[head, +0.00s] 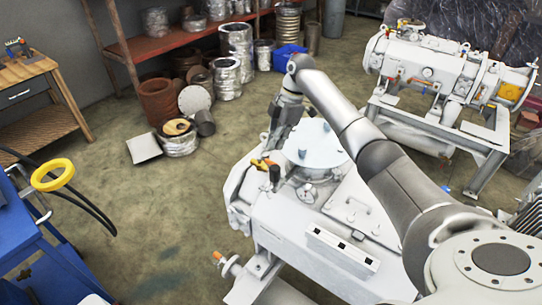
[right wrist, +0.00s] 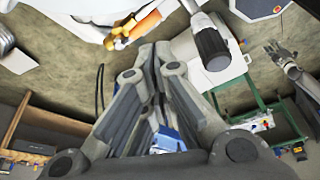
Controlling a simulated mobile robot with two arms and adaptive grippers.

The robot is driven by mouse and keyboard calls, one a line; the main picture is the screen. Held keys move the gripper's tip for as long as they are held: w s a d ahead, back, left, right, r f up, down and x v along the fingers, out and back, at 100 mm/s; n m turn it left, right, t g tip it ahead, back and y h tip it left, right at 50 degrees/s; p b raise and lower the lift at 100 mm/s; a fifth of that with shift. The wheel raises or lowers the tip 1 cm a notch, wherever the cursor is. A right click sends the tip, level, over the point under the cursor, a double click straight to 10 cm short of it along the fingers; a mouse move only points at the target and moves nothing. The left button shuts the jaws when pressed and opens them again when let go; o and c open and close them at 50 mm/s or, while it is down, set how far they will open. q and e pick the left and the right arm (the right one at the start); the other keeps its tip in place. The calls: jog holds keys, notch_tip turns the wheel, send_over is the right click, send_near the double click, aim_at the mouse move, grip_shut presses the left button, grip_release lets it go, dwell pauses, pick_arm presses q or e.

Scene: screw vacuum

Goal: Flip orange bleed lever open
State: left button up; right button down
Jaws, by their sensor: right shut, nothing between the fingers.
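The orange lever (right wrist: 147,25) shows at the top of the right wrist view, beside a brass-coloured valve (right wrist: 116,38) on the white machine. In the head view a small orange and yellow fitting (head: 262,164) sits on the near vacuum machine's left edge, beside a dark upright handle. My right gripper (head: 273,147) hangs above this spot, pointing down. In the right wrist view its fingertips (right wrist: 152,52) are together and empty, just below the lever; I cannot tell if they touch it. A grey jointed piece at the right edge may be my left gripper (right wrist: 280,58); its jaws are unclear.
The dark handle (right wrist: 211,44) stands close to the right of the fingers. The white machine body (head: 300,225) lies below my right arm. A blue cart (head: 50,270) with a yellow ring (head: 52,174) is at the left, with open floor between.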

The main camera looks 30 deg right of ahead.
jog(key=v, duration=0.3)
jog(key=shift+a+r, duration=0.1)
jog(key=shift+r, duration=0.35)
